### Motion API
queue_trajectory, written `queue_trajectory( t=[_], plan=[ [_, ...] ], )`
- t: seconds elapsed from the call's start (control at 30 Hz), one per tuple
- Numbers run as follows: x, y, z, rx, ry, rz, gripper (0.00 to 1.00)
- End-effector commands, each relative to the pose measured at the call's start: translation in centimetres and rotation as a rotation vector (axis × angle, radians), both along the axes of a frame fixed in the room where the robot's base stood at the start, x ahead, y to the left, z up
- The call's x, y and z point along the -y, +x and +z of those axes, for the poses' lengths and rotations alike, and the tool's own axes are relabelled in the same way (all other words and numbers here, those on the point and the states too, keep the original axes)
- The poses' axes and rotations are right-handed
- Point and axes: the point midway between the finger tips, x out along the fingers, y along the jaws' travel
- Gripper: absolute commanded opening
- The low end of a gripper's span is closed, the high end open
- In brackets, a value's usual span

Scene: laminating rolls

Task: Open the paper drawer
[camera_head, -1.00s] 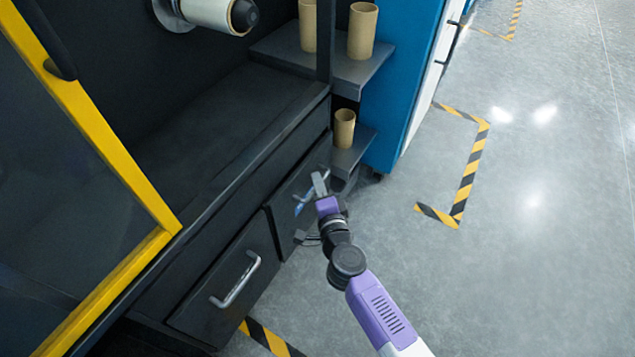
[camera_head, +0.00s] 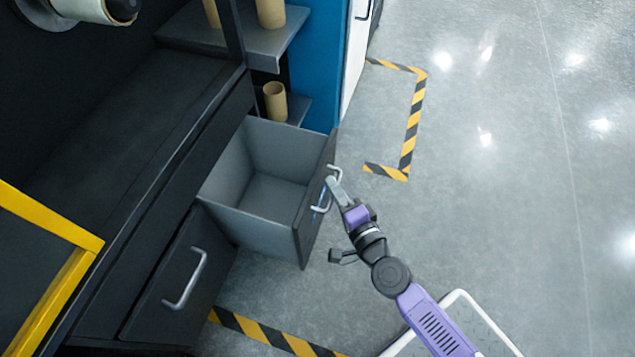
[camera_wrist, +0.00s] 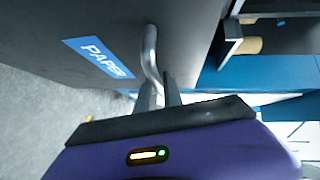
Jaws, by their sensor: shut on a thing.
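The paper drawer (camera_head: 268,195) is pulled well out of the dark cabinet, and its grey inside looks empty. Its front carries a blue label reading PAPER (camera_wrist: 98,57) in the wrist view. A curved metal handle (camera_wrist: 150,60) stands on that front; it also shows in the head view (camera_head: 321,208). My gripper (camera_head: 334,187) is shut on the handle, reaching it from the front right. In the wrist view the fingers (camera_wrist: 160,92) close around the handle's near part.
A second drawer with a metal handle (camera_head: 184,280) is shut at the left. Cardboard tubes (camera_head: 275,101) stand on grey shelves beside the blue machine (camera_head: 322,75). Yellow-black tape (camera_head: 409,140) marks the floor. Open floor lies to the right.

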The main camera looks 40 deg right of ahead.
Motion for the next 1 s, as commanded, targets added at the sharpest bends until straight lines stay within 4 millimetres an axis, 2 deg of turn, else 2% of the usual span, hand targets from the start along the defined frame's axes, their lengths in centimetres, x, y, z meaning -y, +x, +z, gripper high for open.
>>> queue_trajectory(
  t=[0.43,0.47,0.5,0.83,1.0],
  plan=[
    [0.3,-0.5,-0.1,-0.002,0.001,0.003,0.00],
    [0.3,-0.5,-0.1,-0.002,0.001,0.003,0.15],
    [0.3,-0.5,-0.1,-0.002,0.001,0.003,0.20],
    [0.3,-0.7,-0.1,-0.001,0.000,0.001,0.20],
    [0.0,-2.4,0.1,-0.004,-0.002,0.002,0.20]
  ],
)
